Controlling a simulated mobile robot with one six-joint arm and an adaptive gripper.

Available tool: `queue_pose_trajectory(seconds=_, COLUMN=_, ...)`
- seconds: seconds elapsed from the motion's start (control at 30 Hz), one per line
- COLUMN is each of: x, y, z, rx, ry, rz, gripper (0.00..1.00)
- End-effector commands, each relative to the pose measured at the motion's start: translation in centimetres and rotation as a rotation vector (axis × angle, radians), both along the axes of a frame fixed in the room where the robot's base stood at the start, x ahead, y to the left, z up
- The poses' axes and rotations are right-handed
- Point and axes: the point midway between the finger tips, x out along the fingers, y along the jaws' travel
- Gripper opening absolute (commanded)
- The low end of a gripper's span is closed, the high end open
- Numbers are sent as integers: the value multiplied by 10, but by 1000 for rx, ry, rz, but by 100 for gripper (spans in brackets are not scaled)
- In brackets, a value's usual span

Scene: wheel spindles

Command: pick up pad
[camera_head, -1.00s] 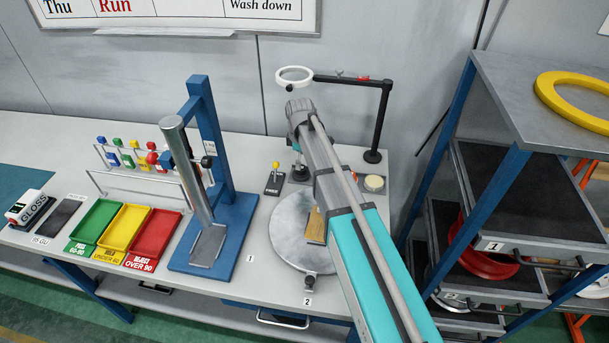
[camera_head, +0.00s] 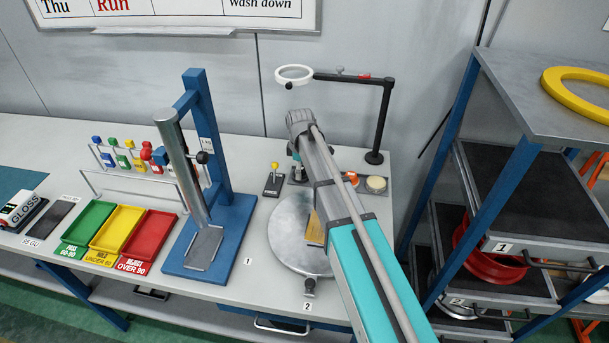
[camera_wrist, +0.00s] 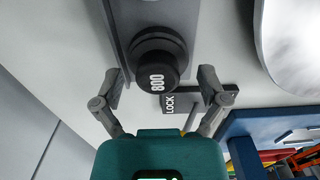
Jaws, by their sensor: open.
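A black round knob-like pad marked 800 (camera_wrist: 157,70) stands on a grey plate (camera_wrist: 120,25) in the wrist view. My gripper (camera_wrist: 161,80) is open, with one finger on each side of the pad and gaps visible on both sides. I cannot tell how far the fingertips reach down beside it. In the head view my gripper (camera_head: 296,164) points down at the back of the bench, over the grey plate (camera_head: 298,180).
A round metal disc (camera_head: 290,232) lies in front. Orange (camera_head: 352,178) and cream (camera_head: 376,184) discs are at right. A black lamp post (camera_head: 384,120) and blue stand (camera_head: 215,140) rise nearby.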

Motion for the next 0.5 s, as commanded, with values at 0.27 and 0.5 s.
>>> queue_pose_trajectory(seconds=0.27, x=0, y=0, z=0, rx=0, ry=0, rz=0, gripper=89)
queue_pose_trajectory(seconds=0.5, x=0, y=0, z=0, rx=0, ry=0, rz=0, gripper=45)
